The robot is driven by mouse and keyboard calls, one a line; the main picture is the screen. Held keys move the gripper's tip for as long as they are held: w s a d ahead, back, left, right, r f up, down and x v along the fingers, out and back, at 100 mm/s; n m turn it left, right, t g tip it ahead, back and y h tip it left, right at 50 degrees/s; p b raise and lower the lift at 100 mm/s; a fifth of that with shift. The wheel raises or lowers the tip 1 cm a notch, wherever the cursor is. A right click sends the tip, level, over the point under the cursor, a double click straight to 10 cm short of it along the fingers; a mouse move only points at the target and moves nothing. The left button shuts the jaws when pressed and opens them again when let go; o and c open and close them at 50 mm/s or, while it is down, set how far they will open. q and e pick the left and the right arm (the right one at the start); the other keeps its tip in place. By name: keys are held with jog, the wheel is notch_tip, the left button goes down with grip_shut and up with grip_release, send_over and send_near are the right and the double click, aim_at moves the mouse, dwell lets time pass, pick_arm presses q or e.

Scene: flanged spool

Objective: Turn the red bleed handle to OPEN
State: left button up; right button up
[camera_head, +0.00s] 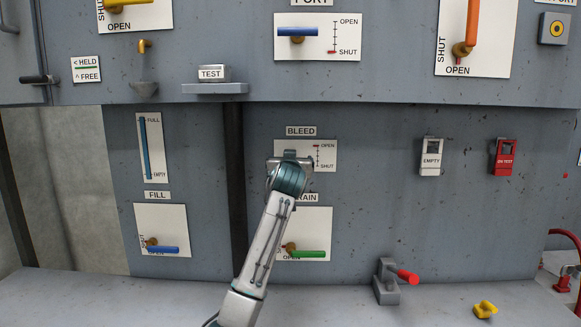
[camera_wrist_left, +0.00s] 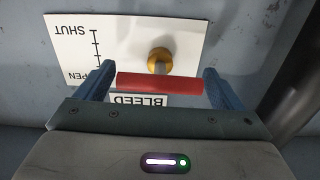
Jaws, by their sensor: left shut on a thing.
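In the left wrist view, the red bleed handle (camera_wrist_left: 160,84) is a short level bar in front of a brass hub (camera_wrist_left: 160,58) on a white plate (camera_wrist_left: 130,38). The plate appears upside down there, and the bar sits near the OPEN end of its scale. My left gripper (camera_wrist_left: 158,74) is shut on the bar, with a blue finger at each end. In the head view, my left gripper (camera_head: 289,159) covers the handle in front of the BLEED plate (camera_head: 329,151). OPEN is at the top of the scale and SHUT below. My right gripper is not in view.
The DRAIN plate's green handle (camera_head: 308,253) lies just below, partly behind my left arm. A dark vertical post (camera_head: 234,170) stands left of the BLEED plate. A grey fixture with a red grip (camera_head: 387,285) and a yellow piece (camera_head: 485,309) are on the ledge.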

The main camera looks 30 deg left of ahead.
pick_arm(q)
jog(key=shift+f, duration=0.2)
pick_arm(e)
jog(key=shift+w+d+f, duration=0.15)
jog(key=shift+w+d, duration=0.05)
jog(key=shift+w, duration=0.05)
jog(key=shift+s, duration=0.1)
pick_arm(q)
jog(key=o, duration=0.7)
jog(key=shift+o, duration=0.2)
jog(key=shift+r, duration=0.1)
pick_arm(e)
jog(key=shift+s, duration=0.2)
pick_arm(q)
jog(key=b+v, duration=0.3)
jog(key=v, duration=0.7)
jog(key=shift+s+d, duration=0.2)
jog(key=shift+s, duration=0.15)
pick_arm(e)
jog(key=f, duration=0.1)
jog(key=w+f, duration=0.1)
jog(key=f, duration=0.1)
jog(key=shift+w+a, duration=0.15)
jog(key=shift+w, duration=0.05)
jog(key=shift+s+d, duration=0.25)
